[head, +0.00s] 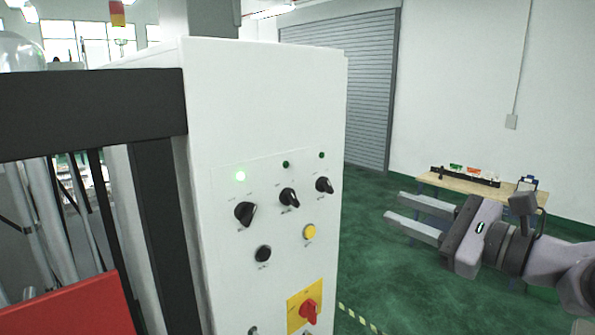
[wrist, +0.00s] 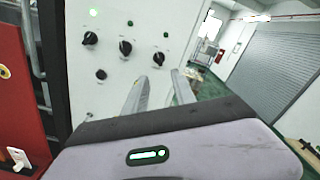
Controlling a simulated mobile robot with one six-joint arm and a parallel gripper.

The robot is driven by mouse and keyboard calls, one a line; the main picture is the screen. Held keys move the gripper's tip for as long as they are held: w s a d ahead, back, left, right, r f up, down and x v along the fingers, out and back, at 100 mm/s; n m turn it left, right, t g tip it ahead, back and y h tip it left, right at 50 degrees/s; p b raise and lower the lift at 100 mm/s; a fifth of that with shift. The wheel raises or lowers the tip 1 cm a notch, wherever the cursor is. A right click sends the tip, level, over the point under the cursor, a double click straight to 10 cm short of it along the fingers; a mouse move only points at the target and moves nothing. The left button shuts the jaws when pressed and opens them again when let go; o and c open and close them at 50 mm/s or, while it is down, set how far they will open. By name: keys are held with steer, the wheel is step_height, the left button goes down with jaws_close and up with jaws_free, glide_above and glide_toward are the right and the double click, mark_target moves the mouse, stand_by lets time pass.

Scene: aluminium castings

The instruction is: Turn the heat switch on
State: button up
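A white control cabinet (head: 265,95) carries three black rotary knobs: left (head: 244,213), middle (head: 288,197) and right (head: 324,185). The labels are too small to read, so I cannot tell which is the heat switch. The lamp above the left knob (head: 240,176) glows green; the middle lamp (head: 286,164) and right lamp (head: 322,155) are dark. The knobs also show in the wrist view: left (wrist: 90,38), middle (wrist: 125,47), right (wrist: 158,58). My gripper (head: 395,206) is open and empty, to the right of the cabinet and apart from the knobs.
Below the knobs are a black button (head: 263,253), a yellow button (head: 309,231) and a red switch (head: 310,311) on a yellow plate. A dark frame (head: 90,110) and red panel (head: 75,308) stand left. A wooden table (head: 450,184) stands behind my arm.

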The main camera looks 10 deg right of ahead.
mark_target(330, 185)
steer(key=p+x, duration=0.3)
steer(key=x, duration=1.1)
steer(key=shift+w+a+f, duration=0.1)
steer(key=shift+w+a, duration=0.1)
steer(key=shift+a, duration=0.25)
steer(key=shift+w, duration=0.35)
steer(key=shift+s, duration=0.1)
jaws_close()
